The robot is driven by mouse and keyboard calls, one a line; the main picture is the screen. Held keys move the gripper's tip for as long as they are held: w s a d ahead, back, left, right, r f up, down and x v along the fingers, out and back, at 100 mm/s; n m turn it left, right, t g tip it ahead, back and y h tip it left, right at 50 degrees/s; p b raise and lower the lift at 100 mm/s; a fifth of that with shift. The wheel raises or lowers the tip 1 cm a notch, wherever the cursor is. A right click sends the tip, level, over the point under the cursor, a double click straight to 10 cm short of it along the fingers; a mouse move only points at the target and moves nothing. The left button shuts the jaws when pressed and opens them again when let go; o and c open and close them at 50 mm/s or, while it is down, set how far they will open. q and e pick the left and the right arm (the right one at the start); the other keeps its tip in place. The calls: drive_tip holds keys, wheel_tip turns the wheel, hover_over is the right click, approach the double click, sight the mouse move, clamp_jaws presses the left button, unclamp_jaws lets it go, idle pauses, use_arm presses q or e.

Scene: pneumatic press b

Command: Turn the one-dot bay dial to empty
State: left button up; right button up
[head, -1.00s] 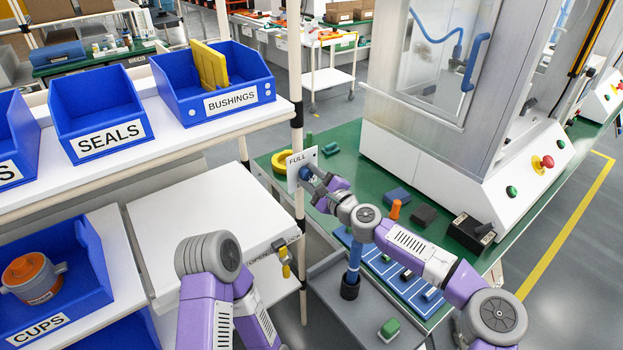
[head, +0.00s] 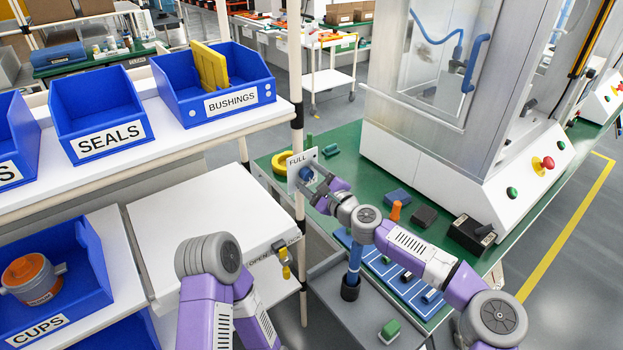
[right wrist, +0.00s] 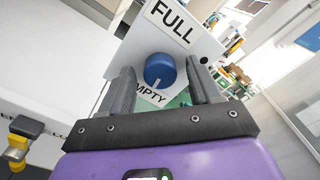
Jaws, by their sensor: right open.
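The dial (head: 306,174) is a round blue knob on a white plate (head: 299,160) marked FULL, fixed by the shelf post. In the right wrist view the knob (right wrist: 159,68) shows a white pointer mark on its side towards the EMPTY label (right wrist: 150,95); FULL (right wrist: 170,23) is at the opposite end. One black dot (right wrist: 203,60) shows on the plate. My right gripper (head: 312,180) is open and empty, its fingers apart just in front of the knob, one to each side. My left arm shows at the bottom; its gripper is not visible.
A shelf post (head: 299,215) stands right beside the plate. Blue bins (head: 213,85) fill the shelf at left. The green bench (head: 345,140) holds a yellow ring (head: 282,161), small blocks and the press (head: 455,150).

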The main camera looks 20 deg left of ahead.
drive_tip(key=v, duration=0.7)
drive_tip(key=shift+s+d+p, duration=0.2)
drive_tip(key=shift+d+p, duration=0.05)
drive_tip(key=shift+p, duration=0.15)
idle(0.3)
